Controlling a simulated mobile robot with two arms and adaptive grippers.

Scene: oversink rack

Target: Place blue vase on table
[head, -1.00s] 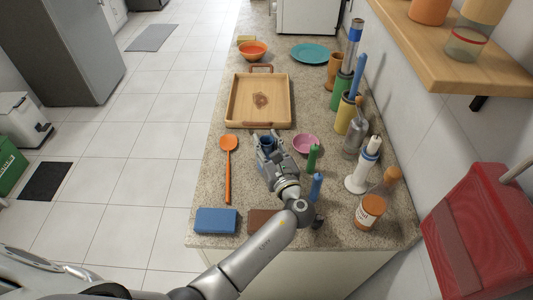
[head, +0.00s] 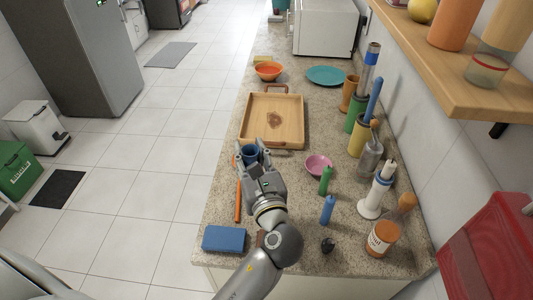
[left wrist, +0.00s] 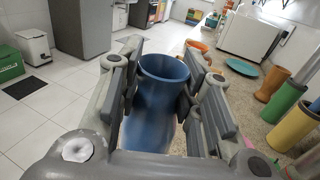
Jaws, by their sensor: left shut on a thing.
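The blue vase (head: 250,154) is between the fingers of my left gripper (head: 253,160), just in front of the wooden tray. In the left wrist view, the vase (left wrist: 160,110) stands roughly upright, open rim up, with the gripper's fingers (left wrist: 157,92) on both sides of it. The left gripper is shut on it. The gripper hides most of the vase in the head view, and I cannot tell how high its base is above the counter. The granite counter (head: 293,215) lies below. No separate table is seen. My right gripper is not in view.
The wooden tray (head: 246,126) is empty. An orange spoon (head: 238,205) lies partly behind my gripper. A pink bowl (head: 318,165), green bottle (head: 326,180) and blue bottle (head: 327,210) stand to the right. A blue sponge (head: 223,239) lies at the front. Tall containers line the wall.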

